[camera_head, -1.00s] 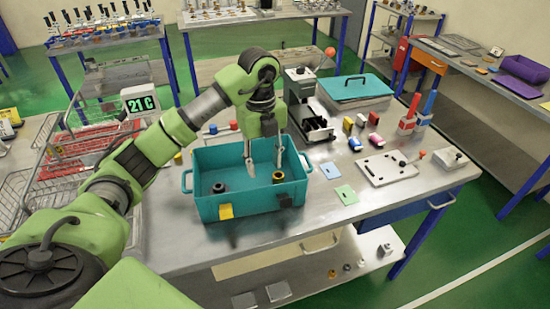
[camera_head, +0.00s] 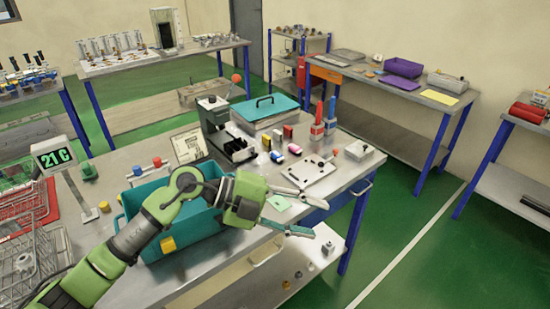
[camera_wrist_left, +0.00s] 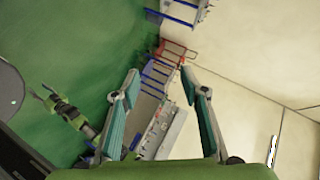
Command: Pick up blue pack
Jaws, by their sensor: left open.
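The small blue pack (camera_head: 276,157) lies on the metal table in the head view, beside a pink pack (camera_head: 295,149) and in front of a yellow pack (camera_head: 266,142). My left gripper (camera_head: 320,220) is open and empty, nearer the table's front edge and apart from the blue pack. Its two teal-padded fingers point right, with a wide gap between them. The left wrist view shows the open fingers (camera_wrist_left: 158,80) with nothing between them and no blue pack I can make out.
A teal bin (camera_head: 190,241) stands beneath my left arm, partly hidden. A green card (camera_head: 278,202) lies near the gripper.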

